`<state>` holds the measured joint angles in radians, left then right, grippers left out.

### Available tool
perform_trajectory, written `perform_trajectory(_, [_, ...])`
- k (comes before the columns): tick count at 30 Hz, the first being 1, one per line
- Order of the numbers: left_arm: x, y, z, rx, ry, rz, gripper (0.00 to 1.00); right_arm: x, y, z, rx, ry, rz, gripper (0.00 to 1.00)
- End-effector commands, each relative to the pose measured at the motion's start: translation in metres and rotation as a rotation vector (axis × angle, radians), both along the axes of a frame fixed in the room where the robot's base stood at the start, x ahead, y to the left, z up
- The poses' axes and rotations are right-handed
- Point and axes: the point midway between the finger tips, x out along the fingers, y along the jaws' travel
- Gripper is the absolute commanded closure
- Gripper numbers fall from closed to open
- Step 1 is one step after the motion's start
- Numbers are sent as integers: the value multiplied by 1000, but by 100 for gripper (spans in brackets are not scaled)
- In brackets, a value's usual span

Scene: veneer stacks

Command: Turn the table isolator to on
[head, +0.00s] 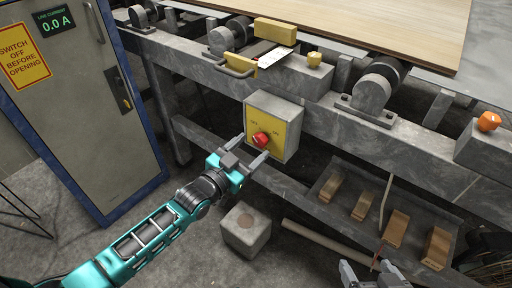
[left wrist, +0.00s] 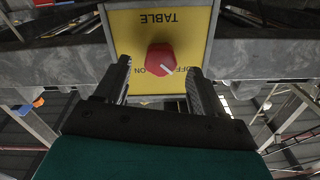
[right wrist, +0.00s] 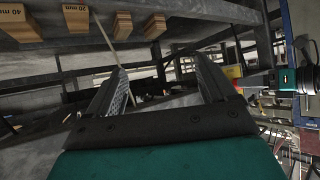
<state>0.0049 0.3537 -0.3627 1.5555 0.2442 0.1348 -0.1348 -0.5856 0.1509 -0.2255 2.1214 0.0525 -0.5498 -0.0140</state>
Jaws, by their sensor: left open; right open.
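The table isolator is a grey box with a yellow face (head: 286,128) on the table's front beam, with a red rotary knob (head: 261,140). In the left wrist view the yellow plate (left wrist: 196,22) reads TABLE upside down, with OFF and ON partly visible beside the red knob (left wrist: 161,59). The knob's white mark points toward the OFF lettering. My left gripper (head: 251,150) is open, its fingers on either side of the knob; contact cannot be told. My right gripper (head: 362,268) is open and empty at the bottom of the head view, low before the shelf.
A grey cabinet (head: 85,110) with a 0.0 A display stands at the left. A low shelf (head: 335,208) holds several wooden blocks. A grey block (head: 245,228) stands on the floor below the isolator. Rollers and a wood sheet (head: 370,22) lie above.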

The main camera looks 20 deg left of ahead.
Motion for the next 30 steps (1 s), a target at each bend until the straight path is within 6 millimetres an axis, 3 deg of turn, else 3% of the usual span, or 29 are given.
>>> perform_trajectory(6, [23, -8, -1, 0, -1, 1, 31, 3, 7, 0, 20, -8, -2, 16])
perform_trajectory(17, [27, -10, 0, 1, 2, 0, 31, 4, 8, 1, 20, -7, 1, 16])
perform_trajectory(30, [27, -10, 0, 0, 1, 0, 71, 5, 6, 1, 15, -12, 1, 16])
